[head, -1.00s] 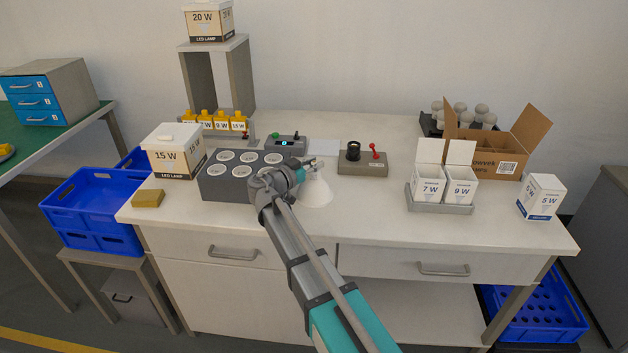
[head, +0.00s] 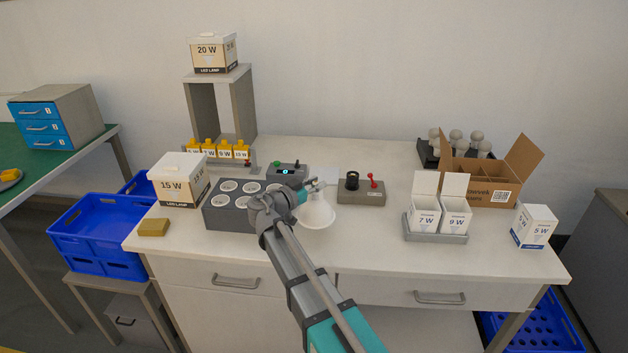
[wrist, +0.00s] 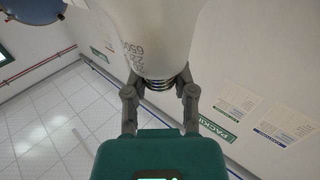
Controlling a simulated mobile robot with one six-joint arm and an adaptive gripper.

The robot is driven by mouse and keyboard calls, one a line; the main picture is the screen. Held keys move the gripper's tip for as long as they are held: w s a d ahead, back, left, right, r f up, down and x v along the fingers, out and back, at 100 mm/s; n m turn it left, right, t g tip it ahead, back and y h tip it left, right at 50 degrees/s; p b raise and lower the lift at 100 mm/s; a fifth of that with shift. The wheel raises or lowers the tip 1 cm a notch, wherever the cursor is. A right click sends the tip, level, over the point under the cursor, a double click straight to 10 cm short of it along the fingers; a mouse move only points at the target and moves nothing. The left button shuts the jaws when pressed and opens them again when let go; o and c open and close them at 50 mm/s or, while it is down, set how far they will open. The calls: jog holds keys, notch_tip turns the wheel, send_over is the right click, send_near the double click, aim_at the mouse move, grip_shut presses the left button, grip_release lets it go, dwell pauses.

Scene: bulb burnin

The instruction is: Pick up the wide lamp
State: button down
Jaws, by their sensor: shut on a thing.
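The wide lamp (head: 315,212) is a white, broad-shaded bulb in the middle of the bench in the head view. It is at the end of my arm, just right of the grey socket block. My gripper (head: 318,186) is shut on it. In the wrist view the lamp's white body (wrist: 152,35) with printed markings fills the top, and the two fingers of my gripper (wrist: 158,88) close around its narrow threaded base. In the head view I cannot tell whether the shade touches the bench top.
The grey socket block (head: 228,218) stands left of the lamp, partly behind my arm. A control box (head: 287,172) is behind, and a grey box with a red lever (head: 362,193) is to the right. Lamp cartons in a tray (head: 437,237) stand farther right. Bench between is clear.

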aim_at(318, 210)
jog(key=s+d+r+p, duration=0.2)
jog(key=s+r+p, duration=0.3)
jog(key=s, duration=0.6)
jog(key=shift+d+r+p, duration=0.15)
jog(key=shift+r+p, duration=0.2)
jog(key=shift+r, duration=0.5)
dwell(0.3)
